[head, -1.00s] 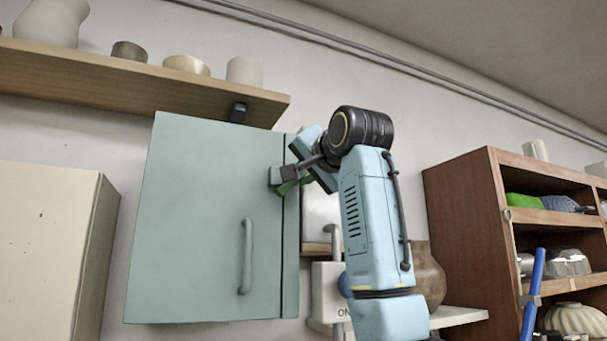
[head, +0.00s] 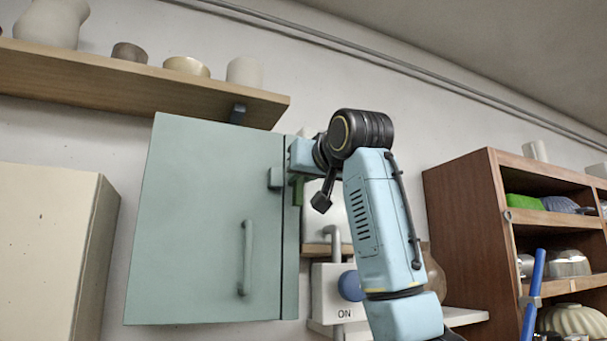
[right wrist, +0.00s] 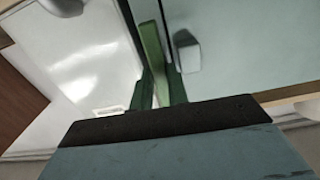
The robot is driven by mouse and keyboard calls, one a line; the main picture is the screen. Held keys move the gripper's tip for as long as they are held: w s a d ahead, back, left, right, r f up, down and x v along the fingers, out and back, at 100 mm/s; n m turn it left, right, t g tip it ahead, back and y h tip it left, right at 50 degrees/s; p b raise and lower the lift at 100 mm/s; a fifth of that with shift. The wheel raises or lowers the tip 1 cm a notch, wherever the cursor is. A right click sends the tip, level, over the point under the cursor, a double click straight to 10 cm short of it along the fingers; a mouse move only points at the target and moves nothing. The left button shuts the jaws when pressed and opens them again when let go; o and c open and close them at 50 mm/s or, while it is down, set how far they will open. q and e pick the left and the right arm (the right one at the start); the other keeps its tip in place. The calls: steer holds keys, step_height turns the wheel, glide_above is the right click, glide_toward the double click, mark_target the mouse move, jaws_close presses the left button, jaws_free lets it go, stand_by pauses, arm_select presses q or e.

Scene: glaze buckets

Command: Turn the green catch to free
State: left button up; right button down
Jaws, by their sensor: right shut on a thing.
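The green catch (head: 298,192) sits at the right edge of the pale teal cabinet door (head: 205,225) and stands about upright, beside a small grey-teal block (head: 275,178) on the door. In the right wrist view the catch (right wrist: 152,58) is a lighter green bar running up along the door edge, apart from the block (right wrist: 187,50). My right gripper (right wrist: 159,88) is shut on the catch, with dark fingers on either side of it. In the head view its fingers are mostly hidden behind the wrist. My left gripper is not in view.
The door has a vertical handle (head: 245,258). A white switch box (head: 334,294) marked ON with a blue knob (head: 350,286) is below right. A shelf with pots (head: 130,82) hangs above; a wooden cubby (head: 470,220) stands right. A cream cabinet (head: 45,255) is left.

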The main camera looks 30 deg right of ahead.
steer(key=shift+n, duration=0.3)
steer(key=c, duration=1.4)
jaws_free()
steer(key=shift+o, duration=0.2)
steer(key=s+b, duration=0.5)
steer(key=s, duration=0.8)
steer(key=shift+s+a+b, duration=0.2)
steer(key=shift+a+b, duration=0.15)
steer(key=shift+a, duration=0.05)
steer(key=shift+w, duration=0.1)
